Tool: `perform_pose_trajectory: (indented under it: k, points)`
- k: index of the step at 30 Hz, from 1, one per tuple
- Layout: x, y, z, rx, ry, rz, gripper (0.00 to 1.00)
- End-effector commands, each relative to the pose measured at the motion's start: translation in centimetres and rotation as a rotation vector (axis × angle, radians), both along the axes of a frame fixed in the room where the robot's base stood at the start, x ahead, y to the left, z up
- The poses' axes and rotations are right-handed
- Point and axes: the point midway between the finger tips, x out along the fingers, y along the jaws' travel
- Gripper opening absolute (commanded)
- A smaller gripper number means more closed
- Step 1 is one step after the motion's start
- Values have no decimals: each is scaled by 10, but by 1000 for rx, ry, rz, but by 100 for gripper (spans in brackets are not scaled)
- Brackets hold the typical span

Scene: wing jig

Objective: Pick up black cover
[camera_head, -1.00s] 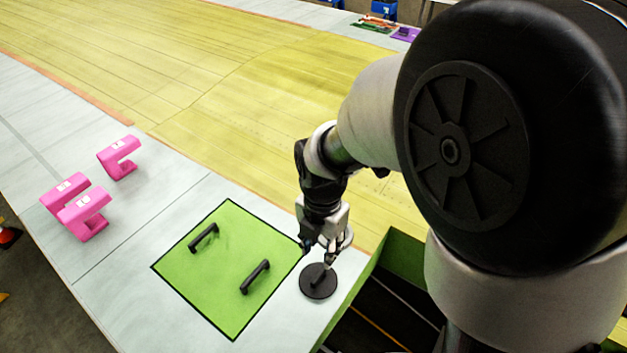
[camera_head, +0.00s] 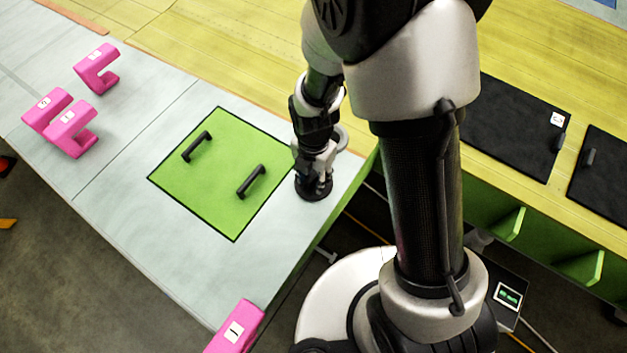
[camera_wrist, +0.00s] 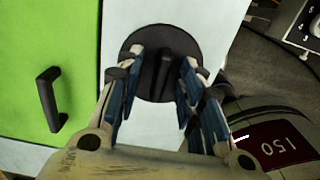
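The black cover is a round disc with a bar handle, lying flat on the pale table strip beside the green panel. In the head view the cover (camera_head: 313,191) is partly hidden by my gripper (camera_head: 315,174), which points down onto it. In the wrist view the cover (camera_wrist: 151,42) lies ahead, its handle upright in the picture. The fingers of my gripper (camera_wrist: 160,72) stand on either side of the handle, with a visible gap on each side. My gripper is open and holds nothing.
A green square panel (camera_head: 222,150) with two black handles lies left of the cover. Pink clamp-like blocks (camera_head: 75,130) stand at the far left, another (camera_head: 236,328) at the front edge. Black rectangular panels (camera_head: 514,125) lie at the right. The table edge runs just right of the cover.

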Motion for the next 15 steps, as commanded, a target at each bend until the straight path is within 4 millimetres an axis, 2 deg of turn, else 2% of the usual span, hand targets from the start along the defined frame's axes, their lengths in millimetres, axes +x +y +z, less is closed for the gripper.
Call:
perform_pose_trajectory:
  k: [6, 15]
  points:
    - [0, 0, 0, 1, -1, 0, 34]
    - [0, 0, 0, 1, -1, 0, 14]
